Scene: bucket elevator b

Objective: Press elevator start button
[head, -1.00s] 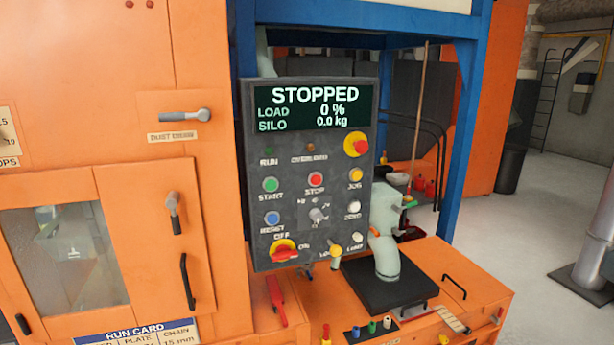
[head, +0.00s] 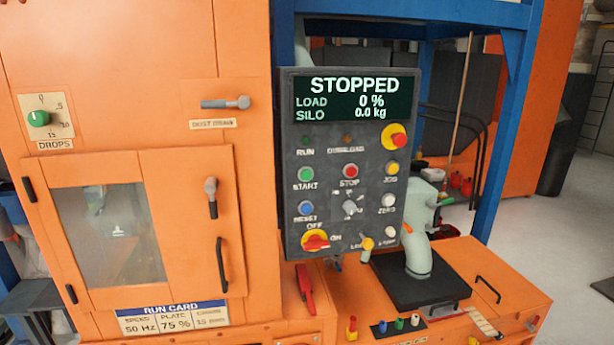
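The control panel (head: 295,110) is a dark upright box in the middle of the head view. Its green start button (head: 306,174), labelled START, is at the left of a row with the red stop button (head: 350,171) and the yellow jog button (head: 392,168). The screen (head: 352,97) reads STOPPED, load 0 %, silo 0.0 kg. Nothing covers the start button. A blue reset button (head: 305,208) is below it. A red rotary switch (head: 316,241) on a yellow plate is at the panel's lower left. My gripper is not in view.
A red emergency stop (head: 398,138) is at the panel's upper right. The orange cabinet (head: 130,75) on the left has protruding handles. A pale curved pipe (head: 418,258) on a dark plate and an orange bench (head: 515,290) stand at lower right. Open floor (head: 570,235) shows at right.

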